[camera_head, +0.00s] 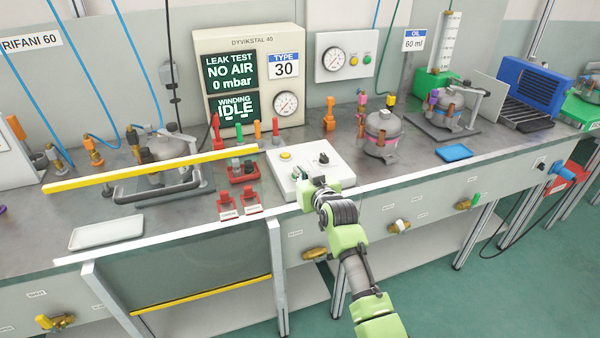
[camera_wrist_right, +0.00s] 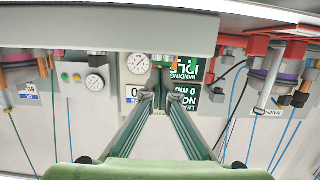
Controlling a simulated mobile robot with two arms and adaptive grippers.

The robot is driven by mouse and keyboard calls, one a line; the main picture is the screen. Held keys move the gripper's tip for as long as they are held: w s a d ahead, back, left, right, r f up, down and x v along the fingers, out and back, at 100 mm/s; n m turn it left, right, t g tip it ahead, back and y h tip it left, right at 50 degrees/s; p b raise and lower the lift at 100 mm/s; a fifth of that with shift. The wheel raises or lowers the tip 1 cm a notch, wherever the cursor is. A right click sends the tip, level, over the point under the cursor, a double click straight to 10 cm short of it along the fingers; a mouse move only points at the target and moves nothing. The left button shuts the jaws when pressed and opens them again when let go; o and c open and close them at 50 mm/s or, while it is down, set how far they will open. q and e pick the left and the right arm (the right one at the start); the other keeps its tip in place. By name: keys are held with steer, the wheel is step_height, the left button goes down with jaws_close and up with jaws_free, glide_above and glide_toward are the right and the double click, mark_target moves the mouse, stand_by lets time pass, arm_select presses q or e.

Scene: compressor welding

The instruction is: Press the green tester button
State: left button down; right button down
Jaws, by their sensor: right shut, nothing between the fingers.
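The tester is a cream cabinet (camera_head: 248,78) with dark displays reading "LEAK TEST NO AIR 0 mbar" and "WINDING IDLE". A white control box (camera_head: 336,172) lies on the bench in front of it, with a yellow button (camera_head: 285,156) and a black knob (camera_head: 323,159). My right gripper (camera_head: 318,186) is at the box's near edge, shut and empty. In the upside-down right wrist view its fingers (camera_wrist_right: 161,76) meet before the tester display (camera_wrist_right: 188,68). My left gripper is out of view.
A wall panel (camera_head: 332,68) carries a gauge, a yellow button and a green button (camera_head: 367,60). Red holders (camera_head: 240,200) stand left of the control box; a compressor (camera_head: 382,135) stands right. A yellow-edged guard (camera_head: 150,170) is at left.

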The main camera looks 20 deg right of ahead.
steer(key=shift+f, duration=0.15)
steer(key=shift+f, duration=0.9)
steer(key=shift+s+f, duration=0.1)
steer(key=shift+s, duration=0.05)
steer(key=shift+f, duration=0.15)
step_height(320, 180, up, 5)
steer(key=p, duration=0.3)
steer(key=shift+s, duration=0.1)
steer(key=v, duration=0.9)
steer(key=shift+s+r+b, duration=0.25)
steer(key=shift+r+b, duration=0.1)
